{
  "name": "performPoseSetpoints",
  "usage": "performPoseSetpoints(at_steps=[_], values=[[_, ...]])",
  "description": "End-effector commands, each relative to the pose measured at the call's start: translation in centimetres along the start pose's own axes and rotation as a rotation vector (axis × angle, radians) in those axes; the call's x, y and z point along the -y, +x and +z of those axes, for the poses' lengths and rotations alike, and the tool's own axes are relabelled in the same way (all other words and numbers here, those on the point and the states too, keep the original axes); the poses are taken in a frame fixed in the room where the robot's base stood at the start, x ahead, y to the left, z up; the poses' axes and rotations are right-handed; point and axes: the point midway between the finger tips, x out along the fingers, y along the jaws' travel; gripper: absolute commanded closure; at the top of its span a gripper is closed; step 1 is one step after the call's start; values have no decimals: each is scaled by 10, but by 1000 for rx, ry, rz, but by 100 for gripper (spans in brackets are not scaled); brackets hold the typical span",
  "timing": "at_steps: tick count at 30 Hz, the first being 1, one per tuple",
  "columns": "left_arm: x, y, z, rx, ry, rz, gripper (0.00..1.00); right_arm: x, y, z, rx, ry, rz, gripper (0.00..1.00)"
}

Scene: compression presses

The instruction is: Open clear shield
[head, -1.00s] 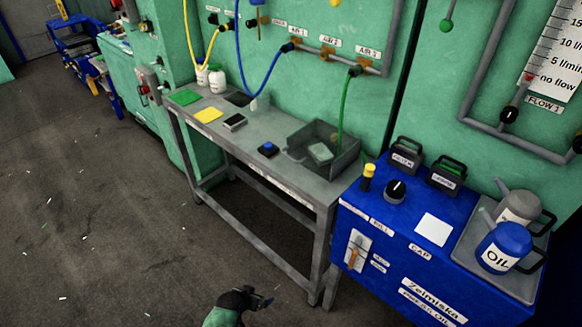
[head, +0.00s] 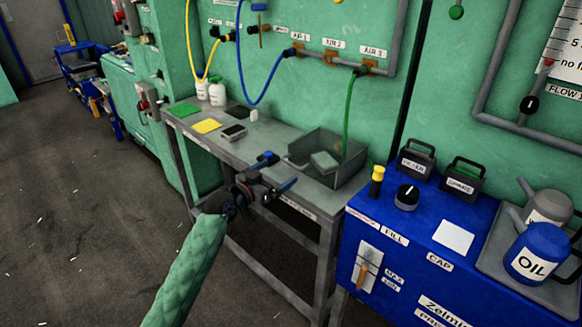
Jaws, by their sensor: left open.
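I cannot make out a clear shield for certain in the head view. My left gripper (head: 275,173) is open and empty, at the front edge of the grey metal table (head: 225,148). One fingertip points at a small black block with a blue top (head: 268,157) and overlaps it in the picture; I cannot tell if they touch. The other finger points toward the grey open-topped box (head: 345,172), which holds a pale block (head: 323,161). My right gripper is not in view.
Green (head: 184,109) and yellow (head: 207,126) squares and a small dark device (head: 233,132) lie on the table. A green hose (head: 348,120) hangs down to the box. A blue cabinet (head: 400,255) with an oil can (head: 535,252) stands at the right. Open floor lies left.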

Motion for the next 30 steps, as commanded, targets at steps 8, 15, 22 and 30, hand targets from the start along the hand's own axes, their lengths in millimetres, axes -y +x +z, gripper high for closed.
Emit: performPoseSetpoints(at_steps=[8, 15, 22, 30], values=[[0, 39, -2, 0, -2, -1, 1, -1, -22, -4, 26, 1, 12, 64], [0, 65, 0, 1, -2, -1, 1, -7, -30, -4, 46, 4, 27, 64], [0, 71, 1, 2, 0, -1, 1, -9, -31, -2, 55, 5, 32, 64], [0, 71, 1, 2, 0, -1, 22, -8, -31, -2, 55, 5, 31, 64]])
